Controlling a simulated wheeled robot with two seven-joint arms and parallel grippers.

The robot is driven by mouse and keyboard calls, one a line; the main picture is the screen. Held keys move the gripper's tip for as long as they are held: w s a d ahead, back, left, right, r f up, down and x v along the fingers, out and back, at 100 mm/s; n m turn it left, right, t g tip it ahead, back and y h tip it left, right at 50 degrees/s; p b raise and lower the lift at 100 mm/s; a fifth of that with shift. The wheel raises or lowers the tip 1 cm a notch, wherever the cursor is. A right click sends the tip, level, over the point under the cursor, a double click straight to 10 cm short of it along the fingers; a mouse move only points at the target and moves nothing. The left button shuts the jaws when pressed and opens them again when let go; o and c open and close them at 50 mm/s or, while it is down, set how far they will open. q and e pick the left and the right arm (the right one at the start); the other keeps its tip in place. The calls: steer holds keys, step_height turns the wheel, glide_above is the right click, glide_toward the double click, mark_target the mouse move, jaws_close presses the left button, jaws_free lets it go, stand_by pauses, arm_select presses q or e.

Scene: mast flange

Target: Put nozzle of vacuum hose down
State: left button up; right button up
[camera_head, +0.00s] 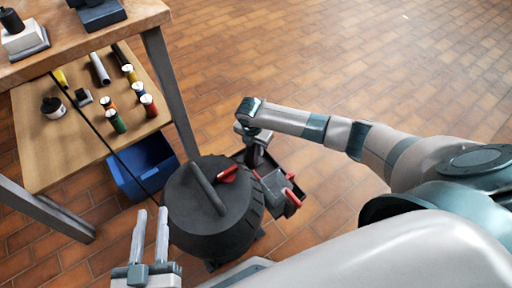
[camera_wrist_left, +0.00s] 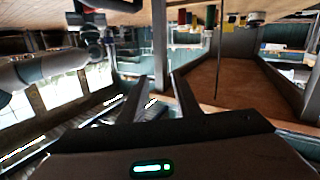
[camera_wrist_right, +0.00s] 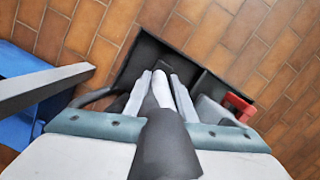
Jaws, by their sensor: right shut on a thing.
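My right gripper (camera_head: 252,132) is at the end of the arm that comes in from the right, just behind the dark vacuum drum (camera_head: 245,215). It is shut on the nozzle, a dark tapered piece (camera_wrist_right: 165,145) that lies between the fingers in the right wrist view. The nozzle's far end and hose are mostly hidden. A dark tray (camera_wrist_right: 150,60) with compartments lies below the gripper; whether the nozzle touches it I cannot tell. My left gripper (camera_head: 150,235) is open and empty, left of the drum. Its fingers also show apart in the left wrist view (camera_wrist_left: 160,100).
The drum has a grey handle and a red part (camera_head: 228,174) on top. A blue bin (camera_head: 145,165) stands beside it, under a wooden workbench (camera_head: 100,42) whose lower shelf (camera_head: 35,150) carries several spools and small items. The tiled floor behind and to the right is clear.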

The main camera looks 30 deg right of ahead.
steer(key=o, duration=1.1)
steer(key=shift+c, duration=0.2)
steer(key=r+p, duration=0.1)
steer(key=r, duration=0.2)
steer(key=a+r+p, duration=0.1)
steer(key=r, duration=0.3)
steer(key=r+p, duration=0.1)
steer(key=r, duration=0.2)
steer(key=shift+s+a+r, duration=0.2)
steer(key=shift+s+r, duration=0.15)
steer(key=shift+r, duration=0.05)
arm_select(q)
steer(key=s+a+f+g+y, duration=0.2)
steer(key=f+g, duration=0.4)
steer(key=f, duration=0.3)
steer(key=shift+s+a+f+n, duration=0.3)
steer(key=shift+s+a, duration=0.35)
steer(key=shift+s, duration=0.4)
arm_select(e)
steer(key=shift+s+a+r, duration=0.1)
steer(key=shift+r, duration=0.55)
